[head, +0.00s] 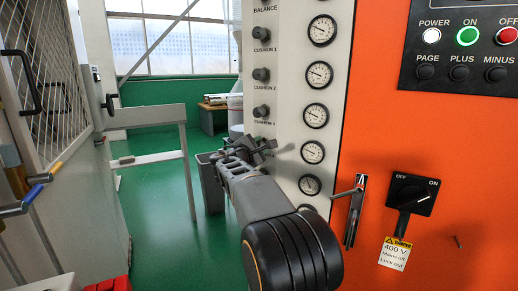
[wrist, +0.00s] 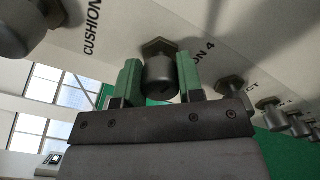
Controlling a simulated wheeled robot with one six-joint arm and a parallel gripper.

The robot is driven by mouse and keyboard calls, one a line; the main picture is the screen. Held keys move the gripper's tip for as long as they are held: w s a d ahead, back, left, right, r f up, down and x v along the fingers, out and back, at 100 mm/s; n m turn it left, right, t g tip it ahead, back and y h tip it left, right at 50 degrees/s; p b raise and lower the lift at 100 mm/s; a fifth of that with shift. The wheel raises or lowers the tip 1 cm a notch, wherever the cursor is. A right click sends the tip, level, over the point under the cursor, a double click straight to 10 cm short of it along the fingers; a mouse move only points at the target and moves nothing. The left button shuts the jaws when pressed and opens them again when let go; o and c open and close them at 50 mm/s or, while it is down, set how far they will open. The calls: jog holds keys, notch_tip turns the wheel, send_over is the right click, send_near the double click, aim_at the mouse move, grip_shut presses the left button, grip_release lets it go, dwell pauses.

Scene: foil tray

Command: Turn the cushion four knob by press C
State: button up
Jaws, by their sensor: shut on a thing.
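The cushion four knob (wrist: 161,80) is a dark grey round knob on a hex base, on the light panel. Part of its label, ending in "ON 4", shows beside it in the wrist view. My gripper (wrist: 158,66) has its green fingers on both sides of this knob and is shut on it. In the head view my gripper (head: 246,150) reaches the light panel (head: 287,100) below the cushion knobs, and the arm hides the held knob there. Press C itself carries no readable name in view.
Other knobs (head: 261,75) run up the panel beside a column of round gauges (head: 317,74). More knobs (wrist: 230,89) show in the wrist view. An orange cabinet with a black rotary switch (head: 410,194) and a lever handle (head: 354,212) stands right. Green floor (head: 160,200) lies open left.

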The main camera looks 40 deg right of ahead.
jog(key=o, duration=0.9)
jog(key=v, duration=1.3)
jog(key=shift+s+a, duration=0.2)
jog(key=shift+a, duration=0.1)
dwell(1.5)
